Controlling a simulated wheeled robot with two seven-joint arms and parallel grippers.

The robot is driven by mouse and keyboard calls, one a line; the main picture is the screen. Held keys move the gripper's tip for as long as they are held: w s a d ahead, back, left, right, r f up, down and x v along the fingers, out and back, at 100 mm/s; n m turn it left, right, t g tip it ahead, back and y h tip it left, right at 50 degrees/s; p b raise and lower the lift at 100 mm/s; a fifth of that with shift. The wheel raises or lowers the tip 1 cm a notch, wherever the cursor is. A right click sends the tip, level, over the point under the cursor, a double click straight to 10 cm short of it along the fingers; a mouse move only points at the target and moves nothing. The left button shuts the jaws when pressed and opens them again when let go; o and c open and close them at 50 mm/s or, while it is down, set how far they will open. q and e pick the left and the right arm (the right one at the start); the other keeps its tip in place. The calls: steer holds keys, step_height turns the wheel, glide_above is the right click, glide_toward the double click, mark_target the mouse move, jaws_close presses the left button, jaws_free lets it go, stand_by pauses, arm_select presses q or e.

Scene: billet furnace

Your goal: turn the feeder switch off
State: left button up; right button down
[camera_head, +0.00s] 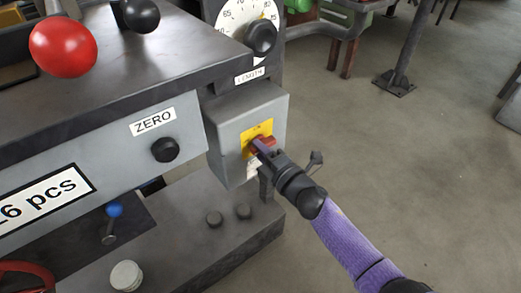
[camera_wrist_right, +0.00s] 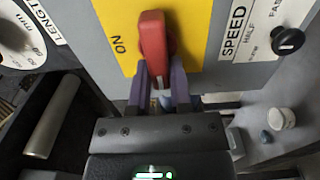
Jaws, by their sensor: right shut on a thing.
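The feeder switch is a red handle (camera_wrist_right: 153,45) on a yellow plate (camera_wrist_right: 190,20) marked "ON" at its left in the right wrist view. In the head view the yellow plate (camera_head: 252,134) is on the front of a grey box (camera_head: 229,140). My right gripper (camera_wrist_right: 160,85) is shut on the lower end of the red handle, a finger on each side. In the head view my right gripper (camera_head: 264,146) covers most of the handle. My left gripper is not in view.
A "LENGTH" dial (camera_head: 250,25) sits above the box. A black knob (camera_head: 165,149) under the "ZERO" label is to its left. A red ball knob (camera_head: 63,47) is at upper left. A "SPEED" knob (camera_wrist_right: 287,41) is right of the plate. Open floor lies to the right.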

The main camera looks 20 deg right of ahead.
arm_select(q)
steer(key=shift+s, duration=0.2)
arm_select(e)
steer(key=shift+f, duration=0.1)
steer(key=c, duration=0.5)
jaws_free()
steer(key=shift+c, duration=0.2)
arm_select(q)
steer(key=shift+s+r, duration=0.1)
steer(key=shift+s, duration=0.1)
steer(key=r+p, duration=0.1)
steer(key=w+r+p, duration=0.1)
steer(key=p, duration=0.1)
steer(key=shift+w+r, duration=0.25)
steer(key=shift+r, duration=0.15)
arm_select(e)
steer(key=v, duration=1)
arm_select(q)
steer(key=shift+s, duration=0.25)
